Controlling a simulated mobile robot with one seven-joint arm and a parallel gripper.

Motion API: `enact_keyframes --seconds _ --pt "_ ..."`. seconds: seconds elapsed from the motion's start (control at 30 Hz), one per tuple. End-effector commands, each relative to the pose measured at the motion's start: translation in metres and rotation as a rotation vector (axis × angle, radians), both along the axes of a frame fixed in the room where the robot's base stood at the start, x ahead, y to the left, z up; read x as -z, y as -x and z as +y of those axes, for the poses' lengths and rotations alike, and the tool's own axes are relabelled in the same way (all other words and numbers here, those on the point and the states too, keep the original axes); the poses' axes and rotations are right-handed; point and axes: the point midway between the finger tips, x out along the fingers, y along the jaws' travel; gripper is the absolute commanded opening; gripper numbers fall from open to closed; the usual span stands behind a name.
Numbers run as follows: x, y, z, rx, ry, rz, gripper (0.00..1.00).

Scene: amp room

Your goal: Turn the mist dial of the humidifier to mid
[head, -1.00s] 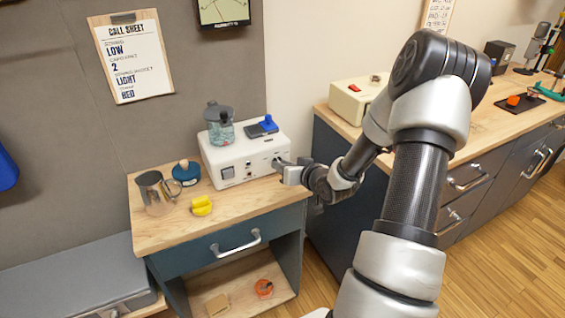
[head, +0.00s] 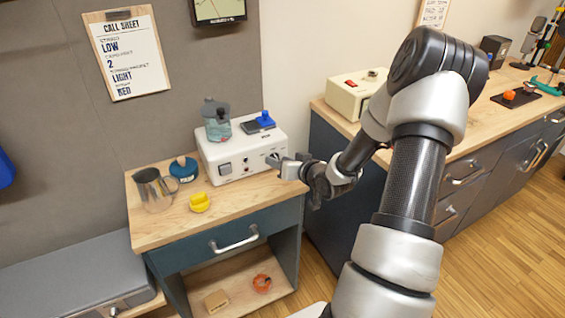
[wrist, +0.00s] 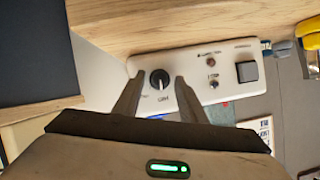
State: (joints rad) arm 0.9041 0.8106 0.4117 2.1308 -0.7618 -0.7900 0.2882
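The humidifier (head: 238,160) is a white box with a translucent blue-grey tank on its left top, standing on the small wooden-topped cabinet. The wrist view shows its front panel upside down, with a round black dial (wrist: 160,79) bearing a pale pointer mark; its exact setting is too small to read. My gripper (wrist: 158,77) is open, one finger on each side of the dial, with visible gaps; I cannot tell whether either touches it.
A cream box (head: 355,98) sits on the right counter. A call sheet (head: 127,58) hangs behind.

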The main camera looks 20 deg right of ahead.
Motion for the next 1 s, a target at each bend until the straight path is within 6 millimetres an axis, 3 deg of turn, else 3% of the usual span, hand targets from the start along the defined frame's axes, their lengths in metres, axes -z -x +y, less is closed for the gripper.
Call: enact_keyframes --seconds 0.13,0.27,0.7,1.0 --pt "-0.005 0.009 -0.003 0.003 0.001 0.001 0.38" --pt "-0.014 0.029 -0.006 0.004 0.002 0.000 0.38" --pt "-0.056 0.125 -0.020 0.005 0.002 0.000 0.38" --pt "-0.068 0.156 -0.024 0.002 0.000 0.000 0.38"
